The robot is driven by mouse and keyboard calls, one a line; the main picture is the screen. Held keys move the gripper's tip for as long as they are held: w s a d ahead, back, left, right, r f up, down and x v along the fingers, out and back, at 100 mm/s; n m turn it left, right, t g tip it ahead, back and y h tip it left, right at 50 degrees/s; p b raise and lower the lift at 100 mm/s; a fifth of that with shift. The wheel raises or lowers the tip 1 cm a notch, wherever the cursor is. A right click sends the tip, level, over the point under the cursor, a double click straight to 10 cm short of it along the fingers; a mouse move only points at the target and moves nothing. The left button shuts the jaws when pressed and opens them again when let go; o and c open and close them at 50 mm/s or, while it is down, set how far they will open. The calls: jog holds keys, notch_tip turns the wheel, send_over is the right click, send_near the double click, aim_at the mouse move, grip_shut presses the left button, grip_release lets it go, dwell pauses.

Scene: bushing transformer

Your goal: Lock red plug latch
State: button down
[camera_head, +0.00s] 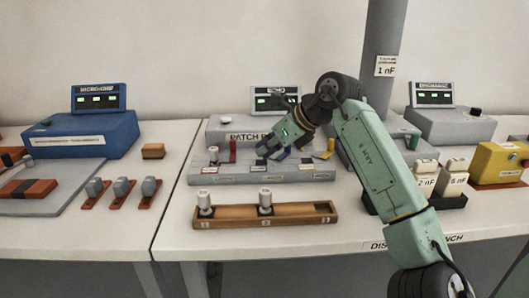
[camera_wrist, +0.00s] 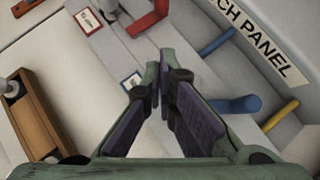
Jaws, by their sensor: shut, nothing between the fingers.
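The patch panel (camera_head: 230,178) is a grey stepped block on the bench with small framed labels along its front. A red latch (camera_head: 232,151) stands at its left part; in the wrist view the red latch (camera_wrist: 149,22) is an L-shaped piece at the top edge, partly cut off. My gripper (camera_head: 265,152) is over the panel, just right of the red latch. In the wrist view my gripper (camera_wrist: 158,78) has its fingertips together and empty, apart from the red latch. A blue piece (camera_wrist: 236,104) and a yellow piece (camera_wrist: 281,115) lie to its right. Whether the latch is locked cannot be told.
A wooden rack (camera_head: 290,221) with two white-topped plugs stands in front of the panel; its right slot is empty. A blue device (camera_head: 85,137) is at left, a yellow box (camera_head: 500,163) at right. The bench front is mostly clear.

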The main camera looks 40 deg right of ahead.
jog(key=d+b+v, duration=0.1)
jog(key=v, duration=0.7)
jog(key=shift+w+r, duration=0.2)
jog(key=shift+r, duration=0.15)
jog(key=shift+s+f, duration=0.1)
